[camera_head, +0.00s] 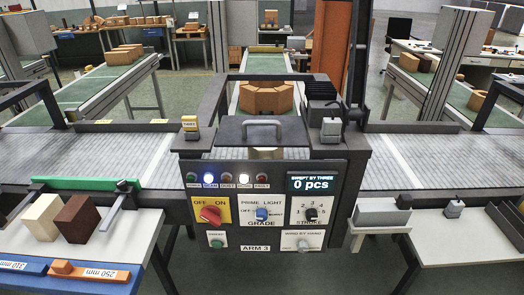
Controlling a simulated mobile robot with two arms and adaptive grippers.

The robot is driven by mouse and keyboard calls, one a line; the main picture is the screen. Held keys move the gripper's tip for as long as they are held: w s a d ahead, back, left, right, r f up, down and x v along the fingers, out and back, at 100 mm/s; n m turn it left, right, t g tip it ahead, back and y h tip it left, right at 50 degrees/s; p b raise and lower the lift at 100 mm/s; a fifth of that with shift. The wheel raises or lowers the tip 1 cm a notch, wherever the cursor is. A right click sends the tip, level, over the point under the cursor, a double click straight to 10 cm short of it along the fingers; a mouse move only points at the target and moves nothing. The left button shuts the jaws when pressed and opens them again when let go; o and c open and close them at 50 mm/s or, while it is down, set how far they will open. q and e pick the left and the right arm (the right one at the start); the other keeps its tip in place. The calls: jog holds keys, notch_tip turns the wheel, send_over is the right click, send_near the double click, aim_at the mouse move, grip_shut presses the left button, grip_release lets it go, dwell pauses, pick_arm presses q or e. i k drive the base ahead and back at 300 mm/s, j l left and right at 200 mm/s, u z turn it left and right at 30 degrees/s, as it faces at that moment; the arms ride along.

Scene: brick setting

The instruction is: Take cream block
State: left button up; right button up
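The cream block (42,217) rests on the white table (130,235) at the left, turned at an angle to the table's edge. A dark brown block (77,220) stands right beside it on its right; I cannot tell whether the two touch. Neither of my grippers shows in the head view, so nothing is seen holding the cream block.
A green rail (85,184) runs behind the blocks, and a black clamp-like post (122,195) stands to their right. An orange 250 mm piece (92,273) and a blue 310 mm piece (22,266) lie in front. A control panel (262,212) fills the middle.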

aim_at(253, 153)
jog(key=i+j+u, duration=0.15)
jog(key=i+u, duration=0.15)
jog(key=u, duration=0.15)
jog(key=i+u, duration=0.3)
jog(key=u, duration=0.15)
